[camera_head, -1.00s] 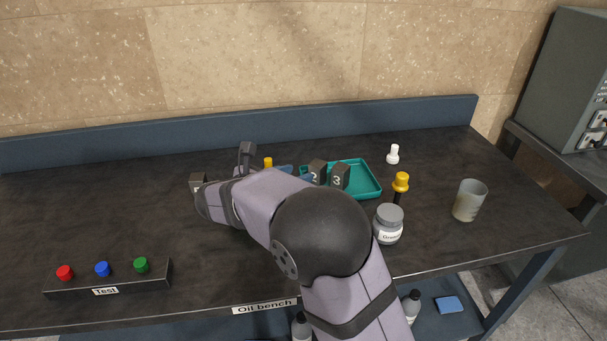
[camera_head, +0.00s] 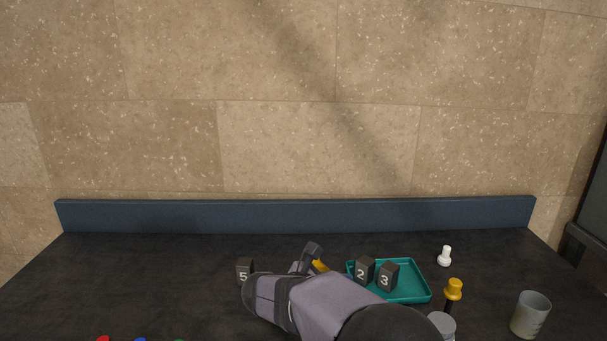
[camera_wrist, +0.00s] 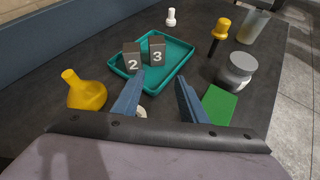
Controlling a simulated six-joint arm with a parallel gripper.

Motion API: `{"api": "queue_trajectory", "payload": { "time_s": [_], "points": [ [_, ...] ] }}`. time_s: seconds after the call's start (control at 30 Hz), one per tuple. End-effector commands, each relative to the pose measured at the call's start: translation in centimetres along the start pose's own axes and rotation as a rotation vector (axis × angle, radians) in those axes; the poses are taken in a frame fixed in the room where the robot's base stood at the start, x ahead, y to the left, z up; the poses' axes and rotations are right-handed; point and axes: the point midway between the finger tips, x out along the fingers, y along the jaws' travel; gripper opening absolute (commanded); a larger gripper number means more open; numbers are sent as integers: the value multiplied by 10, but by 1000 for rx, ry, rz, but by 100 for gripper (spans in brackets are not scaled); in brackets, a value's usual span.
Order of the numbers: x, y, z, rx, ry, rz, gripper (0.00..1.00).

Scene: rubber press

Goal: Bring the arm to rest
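My gripper (camera_wrist: 160,82) shows in the wrist view as two blue fingers standing well apart, with nothing held between them. It points over the dark bench, near the front of the teal tray (camera_wrist: 184,51). In the head view my lilac arm reaches in from the bottom and hides the fingers. The tray holds dark blocks marked 2 (camera_head: 364,271) and 3 (camera_head: 388,277).
A yellow flask (camera_wrist: 86,91) stands left of the fingers, and a grey-lidded jar (camera_wrist: 236,70) and green pad (camera_wrist: 218,105) lie right. Block 5 (camera_head: 245,270), a yellow-topped tool (camera_head: 454,290), a white piece (camera_head: 445,256) and a cup (camera_head: 530,314) stand on the bench.

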Motion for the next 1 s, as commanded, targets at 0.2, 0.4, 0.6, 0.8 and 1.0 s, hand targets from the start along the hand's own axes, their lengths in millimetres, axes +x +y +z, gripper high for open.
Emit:
{"api": "queue_trajectory", "payload": {
  "time_s": [0.2, 0.4, 0.6, 0.8, 1.0],
  "points": [
    [-17, -100, 0, 389, 145, -309, 39],
    [-40, -188, -28, 827, 319, -625, 39],
    [-75, -234, -59, 1345, 460, -916, 39],
    [-97, -248, -74, 1731, 491, -1113, 39],
    [-101, -249, -78, 1858, 490, -1173, 39]
  ]
}}
